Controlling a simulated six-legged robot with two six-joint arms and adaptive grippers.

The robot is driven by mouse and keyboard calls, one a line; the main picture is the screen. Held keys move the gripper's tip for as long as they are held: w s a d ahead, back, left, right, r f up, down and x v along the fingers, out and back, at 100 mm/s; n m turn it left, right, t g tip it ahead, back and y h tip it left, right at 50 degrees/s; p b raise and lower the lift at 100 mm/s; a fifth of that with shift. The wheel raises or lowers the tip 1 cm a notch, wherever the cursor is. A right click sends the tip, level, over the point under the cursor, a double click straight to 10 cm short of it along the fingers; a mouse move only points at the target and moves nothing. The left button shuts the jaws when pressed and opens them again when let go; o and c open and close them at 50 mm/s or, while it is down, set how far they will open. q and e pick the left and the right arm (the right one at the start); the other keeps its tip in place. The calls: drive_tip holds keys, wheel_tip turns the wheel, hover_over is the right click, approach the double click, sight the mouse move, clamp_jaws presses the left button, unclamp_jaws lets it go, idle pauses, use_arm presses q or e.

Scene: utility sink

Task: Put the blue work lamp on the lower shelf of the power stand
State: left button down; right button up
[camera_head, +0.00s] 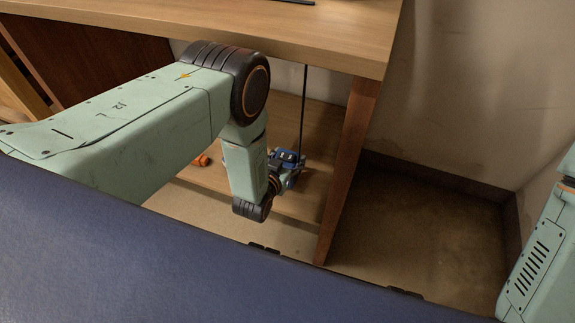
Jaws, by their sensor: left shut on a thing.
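The power stand is a wooden table with a top (330,32) and a lower shelf (230,182) beneath it. My left arm reaches in under the top from the left. The blue work lamp (288,158) is small in the view, at the right part of the lower shelf, near the stand's right leg. My left gripper (282,176) is at the lamp and shut on it; my wrist hides part of the gripper and lamp. I cannot tell whether the lamp touches the shelf. My right gripper is out of view; only part of my right arm shows at the right edge.
A small orange object (202,160) lies on the lower shelf left of my forearm. A thin dark cable (303,110) hangs down behind the lamp. The stand's right leg (347,165) is close to the lamp. Bare floor (430,215) lies right of the stand, before the wall.

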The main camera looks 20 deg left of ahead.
use_arm(q)
wheel_tip(320, 180, down, 3)
drive_tip(key=shift+w+r+b, duration=0.1)
drive_tip(key=shift+w+b, duration=0.05)
drive_tip(key=shift+b, duration=0.4)
drive_tip(key=shift+r, duration=0.1)
drive_tip(key=shift+c, duration=1.8)
unclamp_jaws()
drive_tip(key=shift+f, duration=0.2)
